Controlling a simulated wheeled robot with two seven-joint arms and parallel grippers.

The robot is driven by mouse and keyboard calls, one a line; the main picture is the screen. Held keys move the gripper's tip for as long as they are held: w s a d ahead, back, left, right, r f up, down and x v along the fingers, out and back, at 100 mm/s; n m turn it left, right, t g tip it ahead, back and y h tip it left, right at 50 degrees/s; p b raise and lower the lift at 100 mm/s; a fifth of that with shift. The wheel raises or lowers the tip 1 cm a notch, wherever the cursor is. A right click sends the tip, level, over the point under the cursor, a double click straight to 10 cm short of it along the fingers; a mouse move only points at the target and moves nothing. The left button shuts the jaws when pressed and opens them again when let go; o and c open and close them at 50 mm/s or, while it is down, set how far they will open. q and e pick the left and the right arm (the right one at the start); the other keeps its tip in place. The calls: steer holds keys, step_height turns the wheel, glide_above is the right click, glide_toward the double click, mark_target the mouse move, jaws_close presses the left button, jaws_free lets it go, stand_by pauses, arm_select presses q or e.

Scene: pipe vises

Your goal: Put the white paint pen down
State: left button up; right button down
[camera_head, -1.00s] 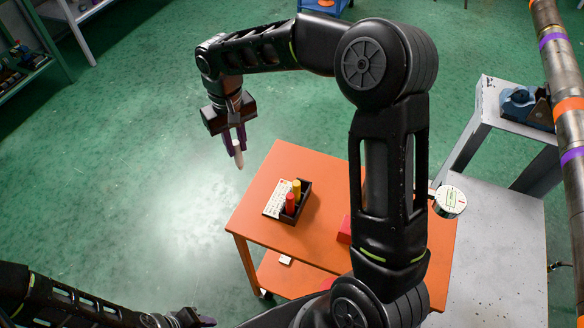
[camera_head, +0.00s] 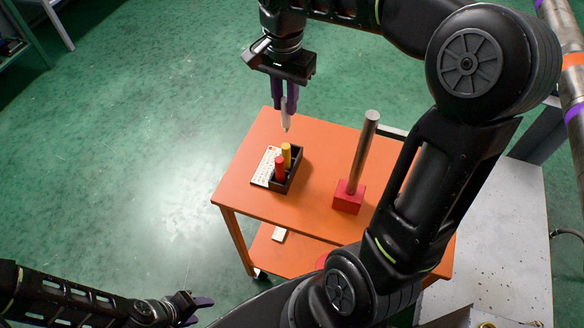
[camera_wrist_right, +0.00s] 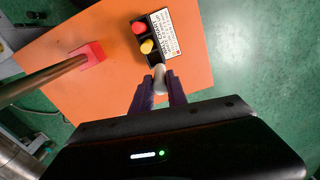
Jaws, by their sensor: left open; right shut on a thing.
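The white paint pen (camera_head: 287,115) hangs upright, tip down, between the purple fingers of my right gripper (camera_head: 285,98). In the head view it appears just above the far part of the black pen holder (camera_head: 288,182), with clear air below it. The right wrist view shows the pen (camera_wrist_right: 159,76) between the shut fingers (camera_wrist_right: 157,88), close to the holder (camera_wrist_right: 156,50). The holder carries a red pen (camera_head: 280,167) and a yellow pen (camera_head: 286,155). My left gripper (camera_head: 200,303) is open and empty at the bottom left, away from the cart.
The holder stands on an orange cart (camera_head: 240,180), with a white label card (camera_head: 265,167) beside it. A metal rod (camera_head: 363,150) rises from a red block (camera_head: 348,197) to the right. A grey bench (camera_head: 500,240) and a long pipe (camera_head: 570,80) are further right.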

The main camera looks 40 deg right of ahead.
steer(key=shift+s+d+m, duration=0.4)
steer(key=shift+s+m, duration=0.2)
steer(key=shift+m, duration=0.1)
step_height(320, 180, down, 6)
steer(key=shift+f, duration=0.15)
steer(key=shift+f, duration=1.85)
steer(key=shift+f, duration=0.1)
